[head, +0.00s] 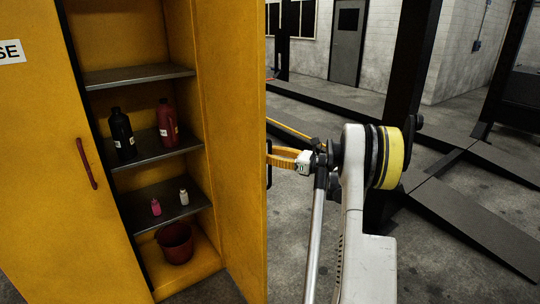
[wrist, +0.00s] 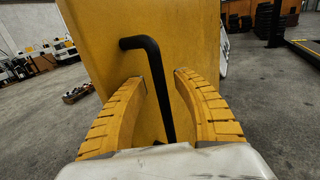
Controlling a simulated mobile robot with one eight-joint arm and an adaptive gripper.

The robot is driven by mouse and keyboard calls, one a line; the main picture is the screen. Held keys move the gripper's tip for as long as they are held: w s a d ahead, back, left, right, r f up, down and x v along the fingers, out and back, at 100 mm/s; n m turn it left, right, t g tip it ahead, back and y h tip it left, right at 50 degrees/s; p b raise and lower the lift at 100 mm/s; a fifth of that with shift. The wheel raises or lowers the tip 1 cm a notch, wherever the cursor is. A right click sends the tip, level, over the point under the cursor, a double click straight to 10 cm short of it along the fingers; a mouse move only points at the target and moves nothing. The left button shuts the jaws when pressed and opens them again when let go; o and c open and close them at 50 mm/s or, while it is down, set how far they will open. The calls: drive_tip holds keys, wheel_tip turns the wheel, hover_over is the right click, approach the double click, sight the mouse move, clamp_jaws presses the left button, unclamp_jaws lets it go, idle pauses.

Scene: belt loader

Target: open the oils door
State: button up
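The yellow cabinet's right-hand door (head: 232,150) stands swung open in the head view, its inner face showing. No oils label is readable, but bottles show on the shelves behind this opening. The door's black bar handle (wrist: 152,60) is on its outer face; only a bit of it shows past the door edge in the head view (head: 269,165). My gripper (head: 283,157) is at that outer side. In the wrist view its two yellow fingers (wrist: 160,82) are apart, one on each side of the handle, with gaps visible.
The cabinet's left door (head: 50,170) is shut, with a red handle (head: 86,163) and a label ending in "SE". Inside are a black bottle (head: 122,135), a red bottle (head: 167,123), small bottles and a red bucket (head: 175,243). Dark lift posts and ramps (head: 470,215) stand at right.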

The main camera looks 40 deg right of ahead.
drive_tip(key=v, duration=1.1)
drive_tip(key=shift+s, duration=0.35)
drive_tip(key=shift+d, duration=0.1)
